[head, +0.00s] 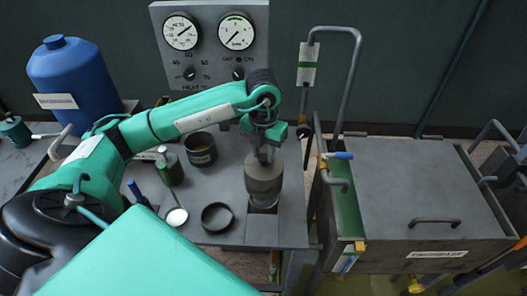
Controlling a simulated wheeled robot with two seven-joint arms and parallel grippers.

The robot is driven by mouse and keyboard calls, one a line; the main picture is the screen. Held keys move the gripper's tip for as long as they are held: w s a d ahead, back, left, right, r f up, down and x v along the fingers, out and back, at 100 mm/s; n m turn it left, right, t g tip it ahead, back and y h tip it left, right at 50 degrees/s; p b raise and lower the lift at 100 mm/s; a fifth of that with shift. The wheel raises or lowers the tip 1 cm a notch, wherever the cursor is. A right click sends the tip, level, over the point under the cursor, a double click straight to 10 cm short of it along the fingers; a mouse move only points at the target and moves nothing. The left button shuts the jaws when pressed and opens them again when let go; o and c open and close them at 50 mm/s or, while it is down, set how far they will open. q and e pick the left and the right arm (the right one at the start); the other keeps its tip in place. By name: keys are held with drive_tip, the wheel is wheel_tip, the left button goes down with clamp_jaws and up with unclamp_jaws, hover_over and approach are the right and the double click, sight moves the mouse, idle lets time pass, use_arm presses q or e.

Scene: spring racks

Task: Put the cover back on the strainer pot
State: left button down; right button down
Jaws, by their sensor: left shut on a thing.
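The fingers hide the grip point. My right gripper is not in view.
A black round ring or shallow dish (217,230) lies left of the pot. A grey tank (425,195) with pipes borders the bench on the right.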

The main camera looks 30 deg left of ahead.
sight(264, 166)
use_arm(q)
drive_tip(key=shift+f, duration=0.1)
idle(0.3)
drive_tip(key=shift+f+b, duration=0.35)
drive_tip(key=shift+b, duration=0.05)
drive_tip(key=shift+f, duration=0.3)
drive_tip(key=shift+f+b, duration=1.4)
drive_tip(key=shift+b, duration=0.05)
drive_tip(key=shift+f+b, duration=1.2)
drive_tip(key=shift+f, duration=0.1)
drive_tip(key=shift+f+b, duration=0.9)
drive_tip(key=shift+f, duration=0.15)
drive_tip(key=c, duration=1)
unclamp_jaws()
wheel_tip(264, 166, up, 14)
drive_tip(key=shift+f+b, duration=0.1)
drive_tip(key=shift+b, duration=0.55)
